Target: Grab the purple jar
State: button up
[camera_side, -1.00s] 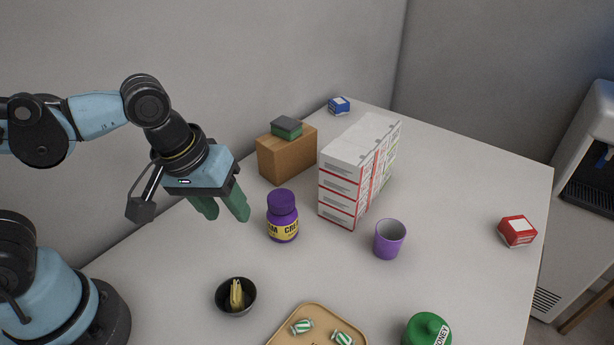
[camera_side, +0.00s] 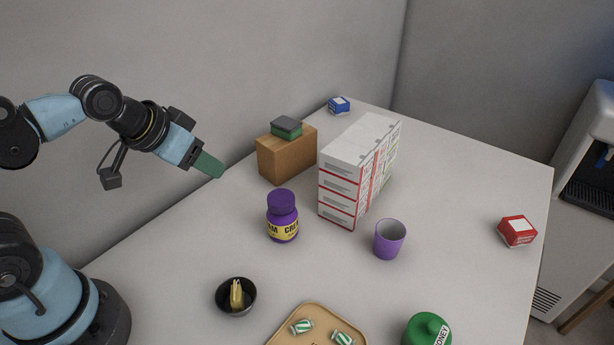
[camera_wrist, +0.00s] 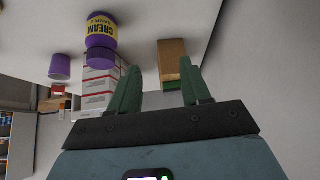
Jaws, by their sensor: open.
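The purple jar (camera_side: 282,217) stands upright on the counter, with a purple lid and a yellow label reading CREAM. It also shows in the wrist view (camera_wrist: 101,31), upside down, beyond the fingers and to their left. My gripper (camera_side: 212,167) is up and to the left of the jar in the side view, apart from it and tilted down to the right. In the wrist view its two green fingers (camera_wrist: 158,88) are spread with nothing between them.
A brown box (camera_side: 286,156) with a green and grey block stands behind the jar. Stacked white boxes (camera_side: 340,187) and a purple cup (camera_side: 390,239) are to its right. A black bowl (camera_side: 222,301), a tan tray (camera_side: 318,309) and a green jar (camera_side: 427,329) lie nearer the front.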

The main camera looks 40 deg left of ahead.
aim_at(290, 207)
dwell(0.3)
jog(key=o, duration=0.6)
jog(key=shift+o, duration=0.2)
jog(key=w+d+f+n+g+h, duration=0.1)
jog(key=n+h, duration=0.1)
jog(key=n, duration=0.2)
jog(key=w+d+f+n+g+h, duration=0.1)
jog(key=w+d+f+n+h, duration=0.1)
jog(key=n, duration=0.3)
jog(key=w+d+f+n+g+h, duration=0.1)
jog(key=w+d+n+h, duration=0.1)
jog(key=n+h, duration=0.1)
jog(key=shift+d+f+n, duration=0.15)
jog(key=shift+d+n, duration=0.05)
jog(key=shift+n, duration=0.5)
jog(key=n+h, duration=0.1)
jog(key=n+g+h, duration=0.1)
jog(key=w+d+f+n+h, duration=0.1)
jog(key=n, duration=0.1)
jog(key=shift+f+h, duration=0.1)
jog(key=shift+h, duration=0.3)
jog(key=n+h, duration=0.2)
jog(key=shift+f+n+g, duration=0.3)
jog(key=shift+f, duration=0.05)
jog(key=shift+h, duration=0.3)
jog(key=shift+x, duration=3.7)
